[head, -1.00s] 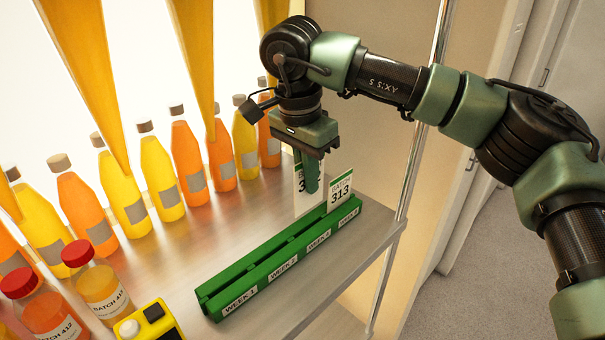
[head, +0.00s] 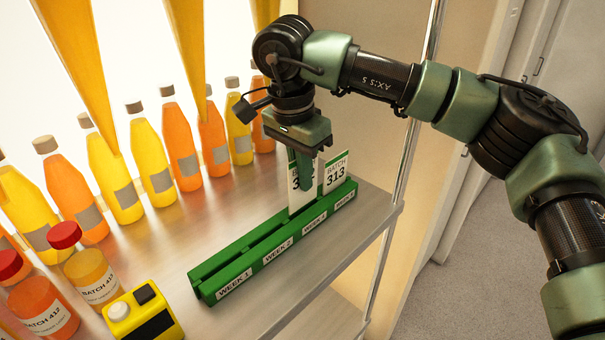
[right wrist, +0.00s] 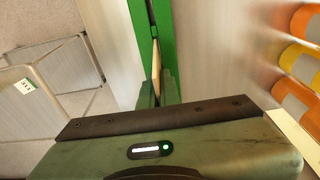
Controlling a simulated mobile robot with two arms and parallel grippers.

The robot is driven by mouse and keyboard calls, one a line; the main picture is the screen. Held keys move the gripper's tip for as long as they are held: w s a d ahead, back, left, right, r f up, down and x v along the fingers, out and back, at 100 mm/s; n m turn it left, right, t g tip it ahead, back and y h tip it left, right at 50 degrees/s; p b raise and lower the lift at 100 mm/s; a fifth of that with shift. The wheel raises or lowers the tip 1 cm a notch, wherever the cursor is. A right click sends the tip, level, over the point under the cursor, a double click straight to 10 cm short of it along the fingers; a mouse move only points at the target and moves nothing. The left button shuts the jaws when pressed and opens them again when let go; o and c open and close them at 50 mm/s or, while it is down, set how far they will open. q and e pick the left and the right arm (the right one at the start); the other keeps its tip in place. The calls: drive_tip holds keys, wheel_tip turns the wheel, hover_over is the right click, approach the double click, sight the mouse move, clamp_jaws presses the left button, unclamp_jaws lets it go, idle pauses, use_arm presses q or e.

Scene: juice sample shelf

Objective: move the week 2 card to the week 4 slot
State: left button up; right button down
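The green card rack (head: 240,262) lies on the shelf, its front labelled WEEK 1 to WEEK 4 from near left to far right. A white card with a green top edge, marked BATCH 313 (head: 337,174), stands near the WEEK 4 end. My right gripper (head: 304,168) is shut on another white card (head: 297,200), whose print is partly hidden by the fingers. This card is upright over the rack around WEEK 3, its lower edge at the rack's top; I cannot tell if it is seated. The right wrist view shows the held card edge-on (right wrist: 156,68) above the green rack (right wrist: 140,30).
Orange and yellow bottles (head: 180,140) line the back of the shelf. Red-capped sample bottles (head: 92,275) and a yellow device with buttons (head: 142,315) stand at the near left. A metal post (head: 405,165) rises at the shelf's right edge.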

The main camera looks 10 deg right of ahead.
sight(304, 205)
drive_tip(key=shift+f+b, duration=1.35)
drive_tip(key=shift+f, duration=0.7)
idle(0.4)
drive_tip(key=c, duration=1.6)
unclamp_jaws()
drive_tip(key=shift+o, duration=0.2)
drive_tip(key=shift+r, duration=0.1)
